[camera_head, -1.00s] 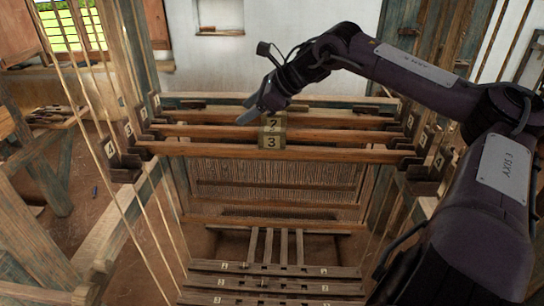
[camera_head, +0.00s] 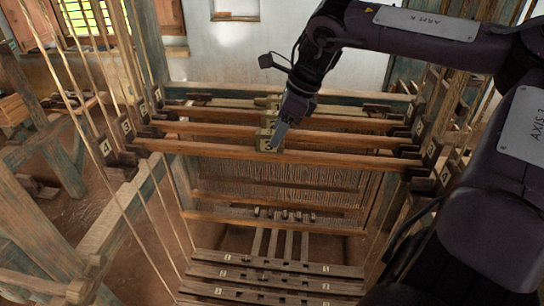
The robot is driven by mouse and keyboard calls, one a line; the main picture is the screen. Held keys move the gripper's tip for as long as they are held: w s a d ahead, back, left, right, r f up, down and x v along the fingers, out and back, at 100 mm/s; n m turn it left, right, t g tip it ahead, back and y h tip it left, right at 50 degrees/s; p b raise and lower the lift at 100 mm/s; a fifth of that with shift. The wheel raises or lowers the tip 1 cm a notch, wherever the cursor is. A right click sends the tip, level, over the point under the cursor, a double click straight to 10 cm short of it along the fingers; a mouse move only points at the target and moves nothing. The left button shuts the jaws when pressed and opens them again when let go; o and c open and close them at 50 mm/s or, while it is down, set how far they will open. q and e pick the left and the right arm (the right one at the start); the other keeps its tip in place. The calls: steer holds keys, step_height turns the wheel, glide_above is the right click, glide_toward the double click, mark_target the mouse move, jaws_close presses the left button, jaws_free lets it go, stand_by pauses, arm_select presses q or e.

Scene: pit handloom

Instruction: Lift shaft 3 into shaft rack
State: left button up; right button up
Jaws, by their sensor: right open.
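Shaft 3 appears to be the front one of the long wooden bars (camera_head: 205,149) across the loom, with a block marked 3 (camera_head: 264,143) at its middle. Its ends lie by the stepped side holders. My right gripper (camera_head: 277,140) is open, pointing down at this block and partly covering it. I cannot tell whether its fingers touch the block or stand around it. Numbered holders stand at the left (camera_head: 121,160) and right (camera_head: 424,180); I cannot tell which are the shaft rack. My left gripper is out of view.
Other bars (camera_head: 205,129) lie close behind the front one. Hanging threads (camera_head: 290,178) fill the space below it. Slatted numbered bars (camera_head: 275,272) lie low in front. Upright cords and posts (camera_head: 120,50) stand at the left. My right arm spans the right side.

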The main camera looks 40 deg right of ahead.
mark_target(266, 144)
steer(key=p+x, duration=0.1)
steer(key=x, duration=0.2)
steer(key=p+x, duration=0.1)
steer(key=shift+w+a+f+p, duration=0.15)
steer(key=shift+w+a+p, duration=0.2)
steer(key=shift+w, duration=0.1)
steer(key=shift+w+a+f, duration=0.1)
steer(key=shift+w+f, duration=0.05)
steer(key=shift+f, duration=0.3)
steer(key=shift+w+f, duration=0.1)
jaws_close()
